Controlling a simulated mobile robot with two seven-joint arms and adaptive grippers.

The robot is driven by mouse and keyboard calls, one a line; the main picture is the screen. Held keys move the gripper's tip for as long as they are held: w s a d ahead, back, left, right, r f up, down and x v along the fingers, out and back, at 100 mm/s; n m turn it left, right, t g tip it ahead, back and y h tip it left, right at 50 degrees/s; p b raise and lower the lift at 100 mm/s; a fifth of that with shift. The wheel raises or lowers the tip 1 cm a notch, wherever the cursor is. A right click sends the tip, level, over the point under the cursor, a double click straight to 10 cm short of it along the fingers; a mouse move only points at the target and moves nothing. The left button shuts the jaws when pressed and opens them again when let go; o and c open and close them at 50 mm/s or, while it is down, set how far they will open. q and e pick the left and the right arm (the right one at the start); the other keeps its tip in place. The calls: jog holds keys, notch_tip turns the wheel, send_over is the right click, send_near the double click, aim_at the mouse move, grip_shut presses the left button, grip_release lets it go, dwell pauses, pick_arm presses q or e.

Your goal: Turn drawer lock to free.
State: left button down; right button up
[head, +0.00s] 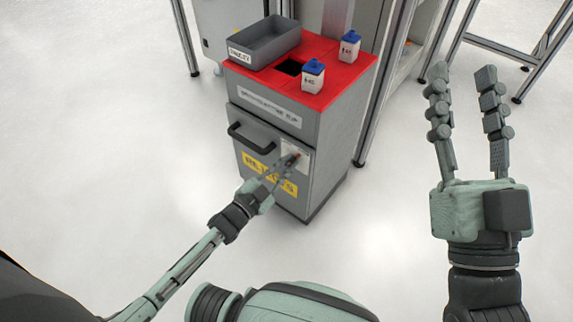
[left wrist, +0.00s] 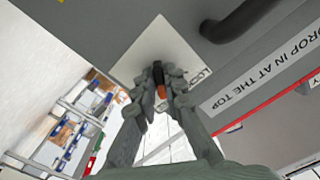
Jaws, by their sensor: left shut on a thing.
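The drawer lock is a small knob with an orange part (left wrist: 161,92) on a white plate on the grey cabinet front; the plate (head: 303,154) also shows in the head view. My left gripper (head: 284,165) is at the lock, and its fingers are shut on the knob. In the left wrist view the fingers (left wrist: 160,100) close around it from both sides and cover most of it. The word on the plate is partly hidden. The drawer front has a dark handle (head: 248,138) and appears closed. My right gripper (head: 466,120) is open and empty, right of the cabinet.
The cabinet's red top (head: 340,75) holds a grey tray (head: 265,42) and two white bottles with blue caps (head: 313,76) (head: 349,46) around a dark square opening. Metal frames stand behind. The floor (head: 400,200) around the cabinet's front is clear.

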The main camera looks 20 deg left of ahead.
pick_arm(q)
jog(key=shift+r+m, duration=0.1)
jog(key=shift+m, duration=1)
jog(key=c, duration=1.6)
grip_release()
jog(key=v, duration=1.2)
jog(key=shift+r, duration=0.1)
